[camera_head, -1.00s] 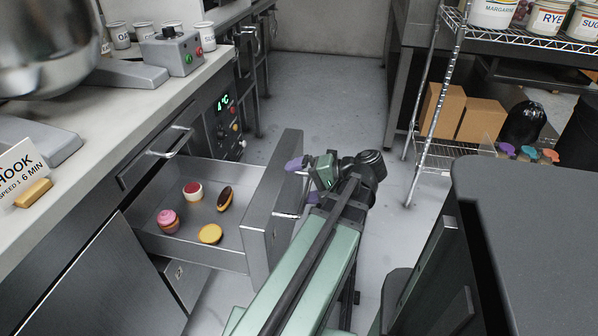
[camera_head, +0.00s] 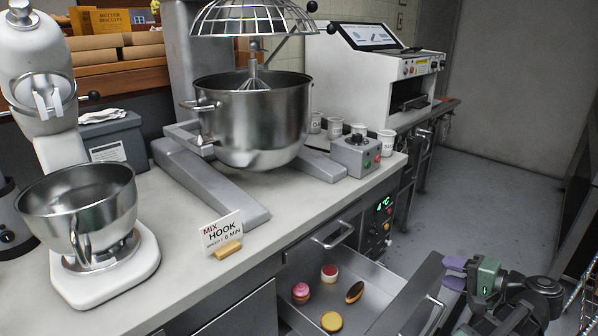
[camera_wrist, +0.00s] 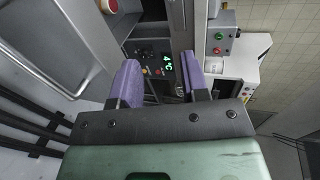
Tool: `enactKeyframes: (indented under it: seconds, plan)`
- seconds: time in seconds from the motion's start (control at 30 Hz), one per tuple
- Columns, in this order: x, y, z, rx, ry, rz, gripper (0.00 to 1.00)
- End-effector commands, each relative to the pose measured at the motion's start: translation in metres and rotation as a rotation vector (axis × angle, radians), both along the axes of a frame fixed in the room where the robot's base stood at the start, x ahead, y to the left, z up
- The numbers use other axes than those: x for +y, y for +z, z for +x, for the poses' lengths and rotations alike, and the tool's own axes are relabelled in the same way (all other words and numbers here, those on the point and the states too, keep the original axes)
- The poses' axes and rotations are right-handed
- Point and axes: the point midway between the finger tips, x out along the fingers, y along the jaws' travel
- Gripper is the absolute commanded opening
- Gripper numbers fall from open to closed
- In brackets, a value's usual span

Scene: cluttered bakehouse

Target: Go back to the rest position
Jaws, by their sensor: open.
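My gripper (camera_head: 454,273) has purple fingertips and a green body, and shows at the lower right of the head view, beside the front panel of the open drawer (camera_head: 408,300). In the wrist view its two purple fingers (camera_wrist: 163,85) stand apart with nothing between them. Beyond them are the green 4°C display and part of the drawer. Inside the drawer lie a pink-topped pastry (camera_head: 300,292), a red-and-white round pastry (camera_head: 329,272), a dark oblong pastry (camera_head: 355,291) and a yellow round one (camera_head: 331,321).
The counter holds a large mixer bowl (camera_head: 252,115), a white stand mixer (camera_head: 88,215), a HOOK sign (camera_head: 222,232) and a grey control box (camera_head: 356,156). A white machine (camera_head: 365,75) stands behind. The floor (camera_head: 490,190) beyond the drawer is clear.

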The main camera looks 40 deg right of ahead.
Motion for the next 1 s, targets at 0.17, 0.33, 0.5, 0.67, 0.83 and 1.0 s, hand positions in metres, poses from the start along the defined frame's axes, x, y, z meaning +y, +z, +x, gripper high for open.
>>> enactKeyframes:
  seconds: [0.17, 0.33, 0.5, 0.67, 0.83, 1.0]
  plan:
    - [0.012, -0.020, 0.020, 0.330, 0.020, 0.051, 0.41]
    - [0.041, -0.002, 0.094, 0.609, 0.202, 0.003, 0.41]
    - [0.094, 0.042, 0.177, 0.858, 0.442, -0.147, 0.41]
    - [0.171, 0.101, 0.255, 1.041, 0.699, -0.390, 0.41]
    - [0.277, 0.170, 0.319, 1.120, 0.969, -0.688, 0.41]
    - [0.394, 0.228, 0.352, 1.066, 1.218, -0.916, 0.41]
